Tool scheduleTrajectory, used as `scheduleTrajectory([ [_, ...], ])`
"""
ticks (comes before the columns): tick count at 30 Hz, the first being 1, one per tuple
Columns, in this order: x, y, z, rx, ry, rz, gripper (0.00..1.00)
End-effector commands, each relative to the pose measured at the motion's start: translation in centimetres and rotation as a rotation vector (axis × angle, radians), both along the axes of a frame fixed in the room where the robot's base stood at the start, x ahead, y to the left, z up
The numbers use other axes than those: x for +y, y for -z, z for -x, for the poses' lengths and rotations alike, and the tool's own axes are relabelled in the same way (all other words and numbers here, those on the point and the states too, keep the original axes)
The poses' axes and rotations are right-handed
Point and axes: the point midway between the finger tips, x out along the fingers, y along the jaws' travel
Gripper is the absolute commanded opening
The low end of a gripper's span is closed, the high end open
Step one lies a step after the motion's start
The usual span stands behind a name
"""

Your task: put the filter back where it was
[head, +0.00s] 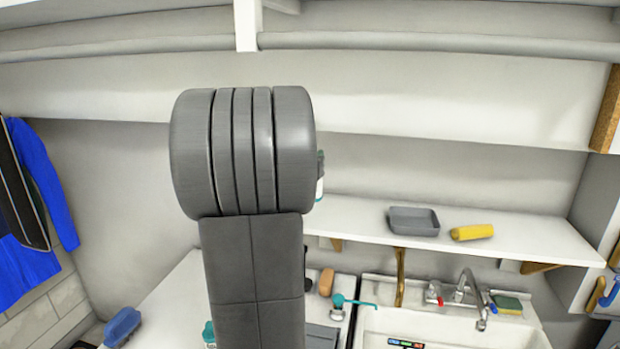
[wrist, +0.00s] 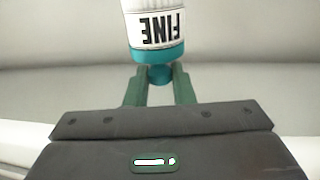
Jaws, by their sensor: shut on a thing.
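The filter (wrist: 157,28) is white with a teal band and an upside-down "FINE" label in the wrist view. My gripper (wrist: 159,74) is shut on its narrow teal end, between two green fingers. The far end of the filter is cut off by the top of the picture. In the head view a sliver of the filter (head: 320,178) shows at the right edge of my arm, above the left part of the wall shelf (head: 520,238). My arm hides the gripper and most of the filter there.
A grey tray (head: 414,222) and a yellow cylinder (head: 472,232) lie on the shelf; its far right is bare. Below are a sink (head: 450,330) with a tap (head: 470,290), a sponge (head: 507,304), an orange-brown object (head: 326,282) and a teal-topped bottle (head: 338,305). Blue clothing (head: 45,190) hangs left.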

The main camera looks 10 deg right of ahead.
Motion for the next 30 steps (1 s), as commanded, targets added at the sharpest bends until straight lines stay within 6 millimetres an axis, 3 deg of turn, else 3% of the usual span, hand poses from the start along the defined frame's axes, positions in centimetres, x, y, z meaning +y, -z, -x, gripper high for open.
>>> scheduleTrajectory([
  [5,0.1,1.7,0.0,0.001,-0.001,0.002,0.0],
  [12,0.1,5.6,0.1,0.002,-0.001,0.001,0.0],
  [27,-0.1,6.4,-0.3,0.0,-0.001,0.001,0.0],
  [28,-0.1,6.3,-0.3,0.0,-0.001,0.001,0.28],
  [30,-0.1,6.3,-0.3,0.0,-0.001,0.001,0.42],
])
